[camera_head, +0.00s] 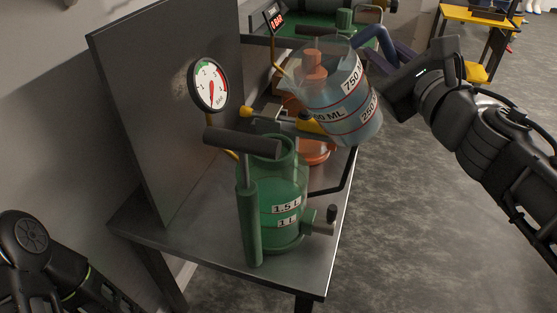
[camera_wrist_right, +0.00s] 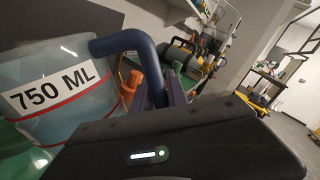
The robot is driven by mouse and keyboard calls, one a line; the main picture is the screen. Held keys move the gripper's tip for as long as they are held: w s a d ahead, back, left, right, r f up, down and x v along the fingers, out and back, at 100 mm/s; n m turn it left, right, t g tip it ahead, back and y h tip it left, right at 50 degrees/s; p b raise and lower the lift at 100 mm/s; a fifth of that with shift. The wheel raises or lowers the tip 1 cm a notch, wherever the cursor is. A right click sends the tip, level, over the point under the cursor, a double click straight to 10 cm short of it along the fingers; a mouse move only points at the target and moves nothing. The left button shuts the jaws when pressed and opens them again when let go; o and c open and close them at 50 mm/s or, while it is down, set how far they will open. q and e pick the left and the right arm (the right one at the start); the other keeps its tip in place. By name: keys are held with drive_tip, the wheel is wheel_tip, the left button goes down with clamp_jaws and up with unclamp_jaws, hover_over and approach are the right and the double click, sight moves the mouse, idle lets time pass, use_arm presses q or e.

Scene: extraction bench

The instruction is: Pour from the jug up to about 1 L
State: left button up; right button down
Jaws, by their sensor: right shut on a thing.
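The clear jug (camera_head: 335,118) has white volume labels, red lines and a blue handle (camera_wrist_right: 122,40). It holds bluish liquid and is tilted to the left, raised above and behind the green vessel (camera_head: 286,184). My right gripper (camera_head: 388,72) is shut on the handle; the wrist view shows the jug's 750 ML label (camera_wrist_right: 48,88) close by. The green vessel stands upright on the bench, with 1.5 L and 1 L labels and an open-looking neck. I cannot make out its liquid level. No stream of liquid shows. My left gripper is out of view; only my left arm shows.
A green pump with a black T-handle (camera_head: 243,143) stands against the vessel's left side. A pressure gauge (camera_head: 209,86) sits on the grey panel (camera_head: 150,100). An orange vessel (camera_head: 315,152) is behind, partly hidden by the jug. The bench's front edge (camera_head: 220,268) is clear.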

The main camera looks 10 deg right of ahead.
drive_tip(key=shift+r, duration=0.1)
wheel_tip(320, 180, down, 7)
drive_tip(key=m+b, duration=0.4)
drive_tip(key=b, duration=0.3)
drive_tip(key=shift+a+m, duration=0.2)
drive_tip(key=shift+m, duration=0.1)
drive_tip(key=shift+f, duration=0.25)
